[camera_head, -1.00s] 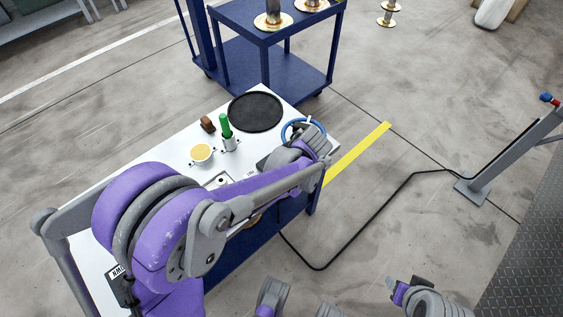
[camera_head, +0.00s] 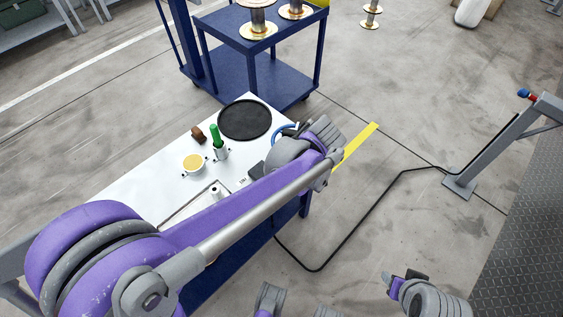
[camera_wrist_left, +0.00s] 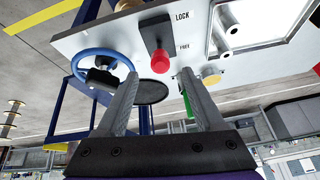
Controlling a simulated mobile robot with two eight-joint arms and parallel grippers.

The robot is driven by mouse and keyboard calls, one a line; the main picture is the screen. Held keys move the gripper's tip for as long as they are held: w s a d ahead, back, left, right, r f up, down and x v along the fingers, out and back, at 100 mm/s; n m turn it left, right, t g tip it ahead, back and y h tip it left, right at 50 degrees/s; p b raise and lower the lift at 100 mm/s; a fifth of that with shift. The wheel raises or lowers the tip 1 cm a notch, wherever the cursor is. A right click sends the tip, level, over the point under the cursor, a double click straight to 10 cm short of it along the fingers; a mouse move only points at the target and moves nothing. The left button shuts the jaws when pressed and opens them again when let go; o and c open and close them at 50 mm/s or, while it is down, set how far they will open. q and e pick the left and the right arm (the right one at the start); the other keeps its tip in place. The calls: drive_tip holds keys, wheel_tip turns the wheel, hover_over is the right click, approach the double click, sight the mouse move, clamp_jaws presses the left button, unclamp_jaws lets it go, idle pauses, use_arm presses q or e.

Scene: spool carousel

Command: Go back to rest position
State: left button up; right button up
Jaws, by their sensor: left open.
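My left arm reaches in from the left over the white console top (camera_head: 150,175). Its gripper (camera_head: 330,138) is at the console's right edge, partly in front of the blue handwheel (camera_head: 283,130). In the left wrist view, the two fingers (camera_wrist_left: 160,76) are apart with nothing held between them. Beyond them are the handwheel (camera_wrist_left: 78,62), a red knob (camera_wrist_left: 160,60) beside LOCK and FREE labels, and a black disc (camera_wrist_left: 152,92). At the bottom right of the head view is part of my right arm, seemingly its gripper (camera_head: 405,278); its jaw state is unclear.
A blue cart (camera_head: 245,65) with spools stands behind. A grey stand (camera_head: 500,150) and black cable (camera_head: 345,232) are right; floor between is open.

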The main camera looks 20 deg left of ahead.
idle(0.5)
use_arm(q)
drive_tip(key=s+f+m+t+h, duration=0.25)
drive_tip(key=s+m+h, duration=0.25)
drive_tip(key=s+m, duration=1)
wheel_tip(320, 180, up, 14)
drive_tip(key=s+n+p, duration=0.2)
drive_tip(key=n+p, duration=0.1)
drive_tip(key=p, duration=0.9)
drive_tip(key=shift+a+t, duration=0.35)
